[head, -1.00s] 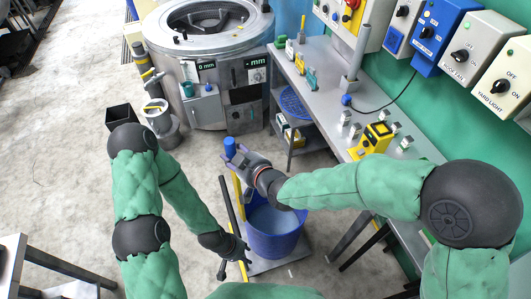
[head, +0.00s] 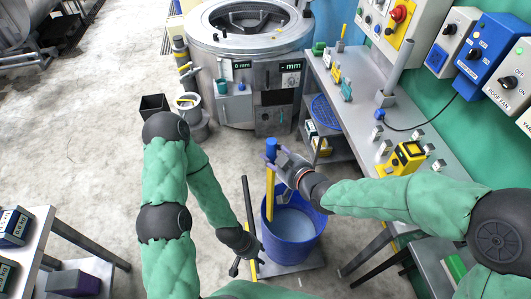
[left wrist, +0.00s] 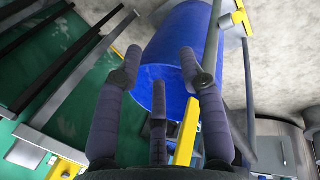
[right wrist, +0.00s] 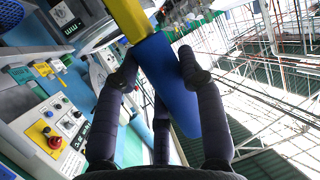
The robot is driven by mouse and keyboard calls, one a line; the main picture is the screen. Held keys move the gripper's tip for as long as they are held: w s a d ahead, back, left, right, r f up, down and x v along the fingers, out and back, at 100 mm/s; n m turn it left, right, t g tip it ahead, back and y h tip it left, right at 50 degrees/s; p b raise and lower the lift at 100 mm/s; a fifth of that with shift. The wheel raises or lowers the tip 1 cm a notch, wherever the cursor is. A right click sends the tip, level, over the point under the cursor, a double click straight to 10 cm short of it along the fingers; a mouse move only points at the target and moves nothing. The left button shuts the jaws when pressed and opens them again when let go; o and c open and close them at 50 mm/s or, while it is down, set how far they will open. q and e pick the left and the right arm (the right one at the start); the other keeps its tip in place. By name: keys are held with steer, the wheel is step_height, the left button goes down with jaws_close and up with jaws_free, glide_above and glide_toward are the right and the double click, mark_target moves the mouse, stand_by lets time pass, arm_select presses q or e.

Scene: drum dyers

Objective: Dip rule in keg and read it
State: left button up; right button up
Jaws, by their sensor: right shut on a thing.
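My right gripper (head: 280,165) is shut on the blue handle (head: 271,149) of the yellow rule (head: 269,190). The right wrist view shows the blue handle (right wrist: 167,85) between the fingers. The rule is roughly upright, with its lower part at the left inner side of the blue keg (head: 292,248); its depth cannot be read. The keg's inside looks pale blue. My left gripper (head: 238,266) is low, left of the keg. In the left wrist view its fingers are apart and empty, with the keg (left wrist: 160,62) beyond them.
A large metal drum (head: 240,75) with "mm" displays stands behind. A grey bench (head: 405,125) with a yellow device (head: 406,157) runs along the right, beneath wall switch boxes. A dark upright bar (head: 249,205) stands left of the keg. Open floor lies further left.

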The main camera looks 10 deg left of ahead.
steer(key=shift+w+d+f+p, duration=0.6)
steer(key=shift+w+d+p, duration=1)
steer(key=shift+d, duration=2.7)
step_height(320, 180, down, 46)
steer(key=b, duration=2)
steer(key=shift+r+b, duration=0.2)
steer(key=shift+b, duration=0.1)
steer(key=shift+w+a, duration=0.1)
